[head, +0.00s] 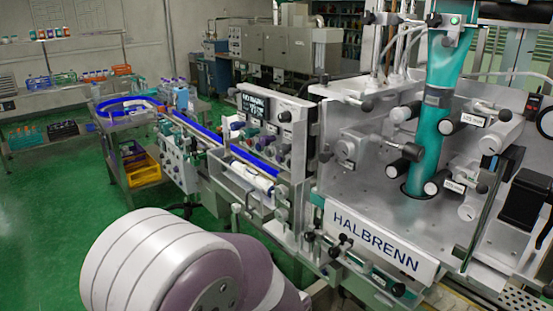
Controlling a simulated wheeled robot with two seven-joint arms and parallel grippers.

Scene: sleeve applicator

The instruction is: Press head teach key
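The sleeve applicator (345,185) fills the middle and right, with a HALBRENN plate (378,241) on its front. A dark display (253,106) with pale text sits on its upright panel, with knobs and small controls around it. I cannot tell which control, if any, is the head teach key; the labels are too small to read. A teal sleeve film (430,135) runs down through the head. My arm's white and mauve links show at the bottom left, in front of the machine. Neither gripper is in view.
A conveyor with a blue belt (256,160) runs from the machine to the back left. A yellow crate (145,174) sits under it. Shelves with bottles and crates (46,83) stand at the far left. The green floor (60,225) at left is clear.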

